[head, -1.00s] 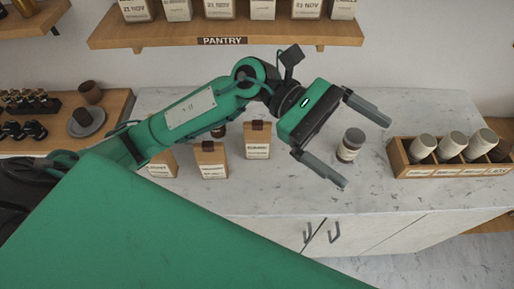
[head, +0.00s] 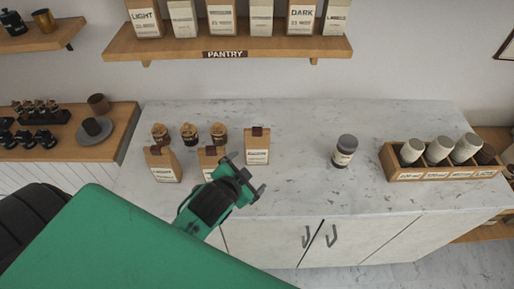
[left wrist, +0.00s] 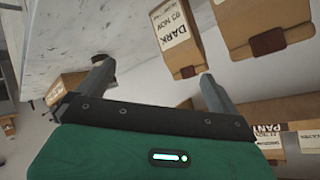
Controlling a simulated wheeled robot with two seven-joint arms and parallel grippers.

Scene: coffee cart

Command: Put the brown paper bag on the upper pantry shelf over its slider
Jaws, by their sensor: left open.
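Three brown paper bags with dark clips stand upright on the marble counter: a left one (head: 162,166), a middle one (head: 207,156) partly hidden behind my gripper, and a right one (head: 257,148). My left gripper (head: 246,174) is open, low in front of the middle and right bags. In the left wrist view, a brown bag labelled DARK (left wrist: 178,42) shows beyond the gap between my open fingers (left wrist: 158,84), with no finger seen touching it. The pantry shelf (head: 185,46) is on the wall above, with a PANTRY sign. My right gripper is not in view.
Several labelled bags (head: 221,18) line the pantry shelf. Small jars (head: 189,134) stand behind the counter bags. A grey-lidded jar (head: 344,150) and a wooden cup box (head: 402,175) stand farther right. The counter between the right bag and the jar is clear.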

